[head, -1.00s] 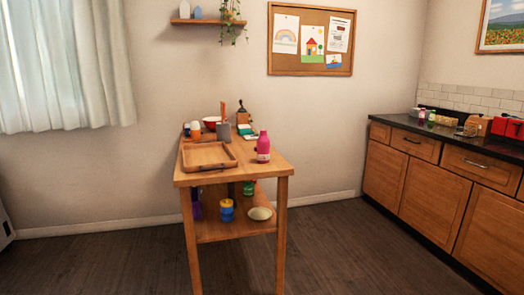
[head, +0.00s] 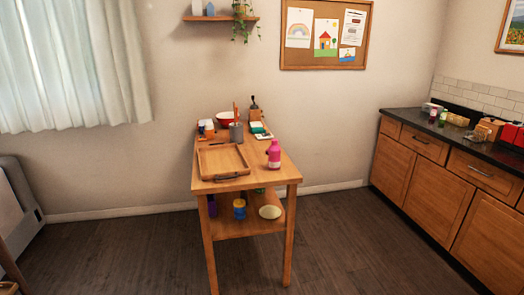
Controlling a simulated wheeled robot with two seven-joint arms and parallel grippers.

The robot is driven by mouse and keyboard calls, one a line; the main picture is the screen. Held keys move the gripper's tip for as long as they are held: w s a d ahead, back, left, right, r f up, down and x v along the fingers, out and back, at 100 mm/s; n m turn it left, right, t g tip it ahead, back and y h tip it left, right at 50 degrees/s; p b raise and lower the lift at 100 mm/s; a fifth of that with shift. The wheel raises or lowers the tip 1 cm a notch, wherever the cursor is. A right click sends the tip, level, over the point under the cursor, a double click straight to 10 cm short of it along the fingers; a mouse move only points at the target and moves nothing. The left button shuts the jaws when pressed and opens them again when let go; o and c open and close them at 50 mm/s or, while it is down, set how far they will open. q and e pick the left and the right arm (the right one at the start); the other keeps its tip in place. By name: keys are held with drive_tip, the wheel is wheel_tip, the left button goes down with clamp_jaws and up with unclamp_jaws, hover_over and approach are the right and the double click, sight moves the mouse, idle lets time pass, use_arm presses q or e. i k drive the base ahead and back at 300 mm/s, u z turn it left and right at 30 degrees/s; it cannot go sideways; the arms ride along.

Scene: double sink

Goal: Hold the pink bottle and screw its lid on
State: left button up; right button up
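The pink bottle (head: 274,155) stands upright on the top of the wooden table (head: 268,178), near its right edge. It has a light label low on its side. Its top looks pink, and at this size I cannot tell whether a lid is on it. No separate lid can be made out. Neither of my grippers shows in the head view.
A wooden tray (head: 222,175) lies left of the bottle. Behind it are a grey utensil pot (head: 236,132) and a red bowl (head: 225,118). The lower shelf holds a blue and yellow container (head: 239,209) and a pale bowl (head: 270,212). A counter (head: 460,140) stands right. The floor in front is clear.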

sight(274, 159)
drive_tip(key=u, duration=0.45)
drive_tip(key=i, duration=1.9)
drive_tip(key=z, duration=0.75)
drive_tip(key=i, duration=0.55)
drive_tip(key=z, duration=0.45)
